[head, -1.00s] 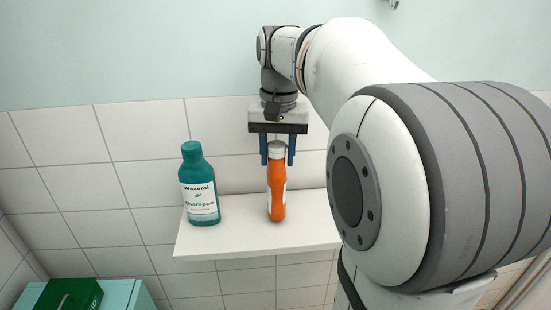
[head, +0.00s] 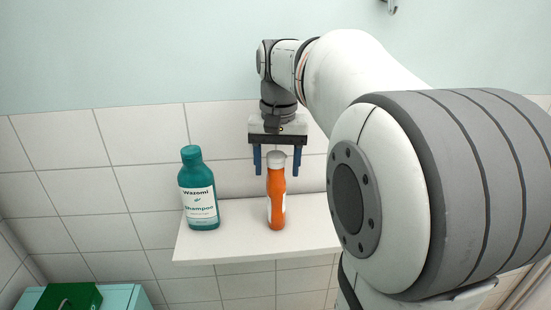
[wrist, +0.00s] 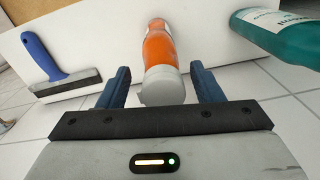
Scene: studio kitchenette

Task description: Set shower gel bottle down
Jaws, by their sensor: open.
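The shower gel bottle, orange with a grey cap (head: 276,200), stands upright on the white shelf (head: 240,242). It also shows in the wrist view (wrist: 160,60), cap towards the camera. My gripper (head: 277,168) is open above it, with its blue fingers on either side of the cap. In the wrist view my gripper's fingers (wrist: 164,88) are clear of the bottle on both sides. Most of the bottle's body shows below the fingertips in the head view.
A teal shampoo bottle (head: 198,190) stands on the shelf to the left. The wrist view shows a blue-handled scraper (wrist: 55,70) on the shelf. A green item (head: 68,298) lies on a teal unit (head: 125,297) at lower left. A tiled wall is behind the shelf.

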